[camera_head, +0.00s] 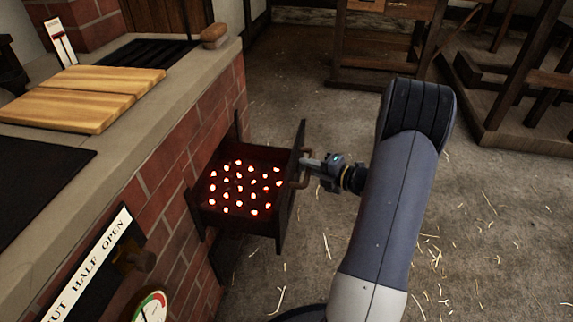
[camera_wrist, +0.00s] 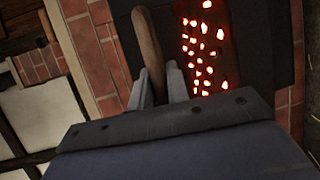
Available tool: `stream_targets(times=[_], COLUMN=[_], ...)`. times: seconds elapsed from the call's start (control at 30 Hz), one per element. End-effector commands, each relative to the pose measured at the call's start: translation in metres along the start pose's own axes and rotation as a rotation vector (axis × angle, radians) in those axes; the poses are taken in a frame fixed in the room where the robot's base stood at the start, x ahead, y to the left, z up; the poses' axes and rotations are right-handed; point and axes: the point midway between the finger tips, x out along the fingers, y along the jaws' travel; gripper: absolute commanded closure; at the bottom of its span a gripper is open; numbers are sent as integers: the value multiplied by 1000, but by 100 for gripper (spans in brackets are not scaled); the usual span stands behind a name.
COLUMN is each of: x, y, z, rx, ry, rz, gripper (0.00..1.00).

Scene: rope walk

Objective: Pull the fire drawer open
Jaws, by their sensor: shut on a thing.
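The fire drawer (camera_head: 292,195) stands out from the brick stove front, pulled open, with glowing red coals (camera_head: 240,186) inside. Its dark front plate carries a brown handle on its outer face. My gripper (camera_head: 306,170) is shut on the handle, reaching it from the right. In the wrist view the brown handle (camera_wrist: 149,50) sits between the two grey fingers (camera_wrist: 160,85), and the coals glow in the drawer beyond it. The fingers hide the lower part of the handle there.
The brick stove (camera_head: 165,200) has a stone top with a wooden board (camera_head: 85,95) on it. A lettered plate (camera_head: 90,265) with a knob and a round gauge (camera_head: 150,308) are on its front. Straw-strewn floor (camera_head: 480,220) is open to the right; wooden frames stand at the back.

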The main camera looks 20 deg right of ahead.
Motion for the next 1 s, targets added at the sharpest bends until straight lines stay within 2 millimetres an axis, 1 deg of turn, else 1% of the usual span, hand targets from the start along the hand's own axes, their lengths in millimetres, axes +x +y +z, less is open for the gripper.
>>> stream_targets(times=[0.03,0.2,0.6,0.63,0.9,1.0], x=[-7,-19,-22,-22,-22,-22], y=[-3,-5,-6,-6,-5,-5], z=[3,8,9,9,9,9], rx=[1,1,1,1,0,0], ry=[-3,0,2,2,1,1], rz=[-2,-2,-2,-2,-1,-1], gripper=[100,100,100,83,62,62])
